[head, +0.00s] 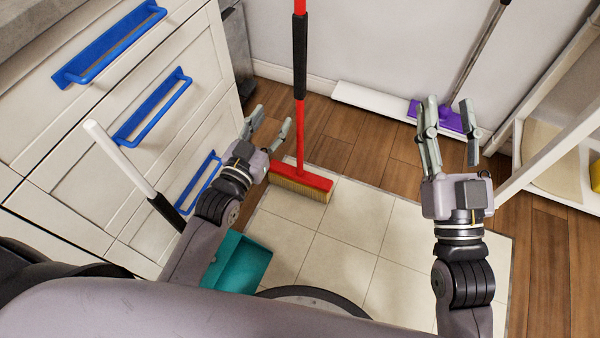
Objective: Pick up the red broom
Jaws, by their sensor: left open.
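The red broom (301,140) stands upright in the middle of the head view, its red head with pale bristles resting on the tiled patch of floor. Its handle has black grip sections and runs out of the top of the picture. My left gripper (271,120) is open and empty, just left of the broom's lower handle, above and left of its head in the picture. It does not hold the handle. My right gripper (448,112) is well to the right of the broom, its fingers spread apart with nothing between them.
White drawers with blue handles (152,105) line the left. A teal dustpan (236,262) with a white-and-black handle is below my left arm. A purple-headed mop (440,116) leans at the back wall. White shelving (545,150) stands at right.

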